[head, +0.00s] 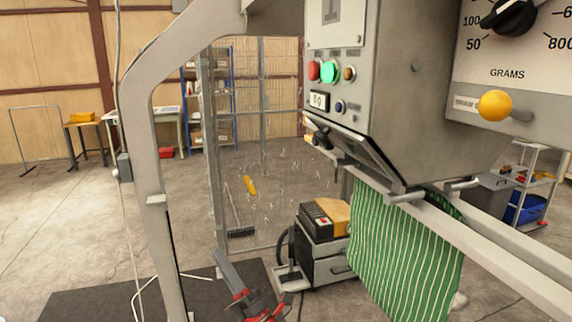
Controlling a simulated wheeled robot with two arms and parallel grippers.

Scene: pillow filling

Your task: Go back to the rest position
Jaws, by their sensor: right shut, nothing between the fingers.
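My right gripper (228,268) shows at the bottom, left of centre, as a grey and red shape pointing up and left. It is shut and empty, apart from the machine and the fabric. My left gripper is out of view. A green and white striped pillow cover (405,250) hangs below the grey filling machine (415,90), at the right. Its lower edge runs close to the bottom of the picture. The machine's front has red, green and amber buttons and a small display reading 0 g.
A grey upright post (150,200) stands at the left. A wheeled unit (322,245) stands beside the cover. A dial panel (515,50) with a yellow knob (494,104) is at the upper right. Wire mesh (280,110) encloses scattered fluff behind. The floor at left is mostly clear.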

